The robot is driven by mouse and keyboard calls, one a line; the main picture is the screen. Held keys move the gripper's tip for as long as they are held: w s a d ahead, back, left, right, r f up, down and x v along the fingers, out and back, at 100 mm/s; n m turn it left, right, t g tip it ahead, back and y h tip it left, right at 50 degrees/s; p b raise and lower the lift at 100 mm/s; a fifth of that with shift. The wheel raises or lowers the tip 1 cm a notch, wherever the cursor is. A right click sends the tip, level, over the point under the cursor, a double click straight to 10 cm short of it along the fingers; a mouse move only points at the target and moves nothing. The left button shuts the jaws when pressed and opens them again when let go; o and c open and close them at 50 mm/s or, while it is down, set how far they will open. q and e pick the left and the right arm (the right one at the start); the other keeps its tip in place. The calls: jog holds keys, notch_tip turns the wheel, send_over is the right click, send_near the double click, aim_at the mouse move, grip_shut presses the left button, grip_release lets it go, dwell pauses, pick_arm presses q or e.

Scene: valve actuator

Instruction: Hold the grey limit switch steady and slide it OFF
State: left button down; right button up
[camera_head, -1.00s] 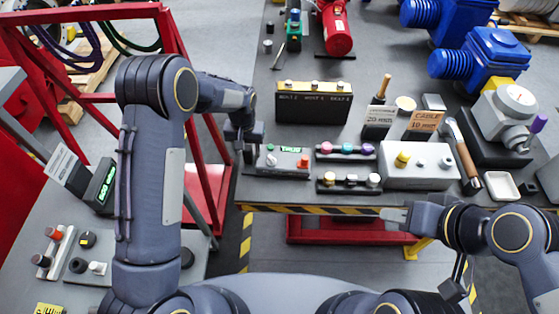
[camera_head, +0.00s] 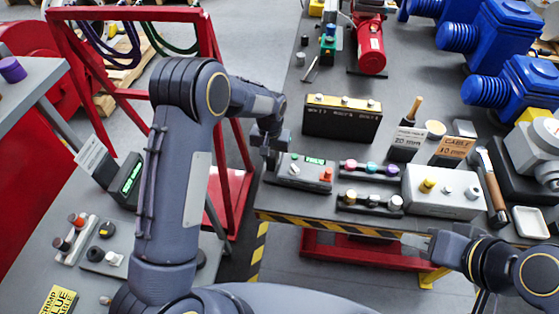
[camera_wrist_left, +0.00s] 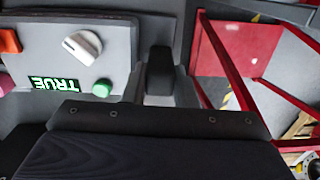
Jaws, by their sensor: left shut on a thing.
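A grey box (camera_head: 303,180) stands at the bench's near left corner, with a TRUE display, a white knob (camera_head: 294,168), a green button and a red knob (camera_head: 326,174). It best fits the grey limit switch. In the left wrist view the white knob (camera_wrist_left: 83,46) sits tilted beside the display (camera_wrist_left: 55,84). My left gripper (camera_head: 268,148) is shut on the box's left end. One dark finger (camera_wrist_left: 160,72) shows against that end; the other is hidden. My right gripper (camera_head: 415,241) is at the bench's front edge, touching nothing visible; its finger gap is unclear.
Rows of coloured knobs (camera_head: 369,168) and a white box (camera_head: 443,191) stand right of the grey box. A black box (camera_head: 342,117) is behind it. A red frame (camera_head: 215,30) stands left of the bench. The striped front edge (camera_head: 340,226) is clear.

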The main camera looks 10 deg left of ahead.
pick_arm(q)
notch_tip(320, 180, up, 8)
jog(key=shift+f, duration=4.65)
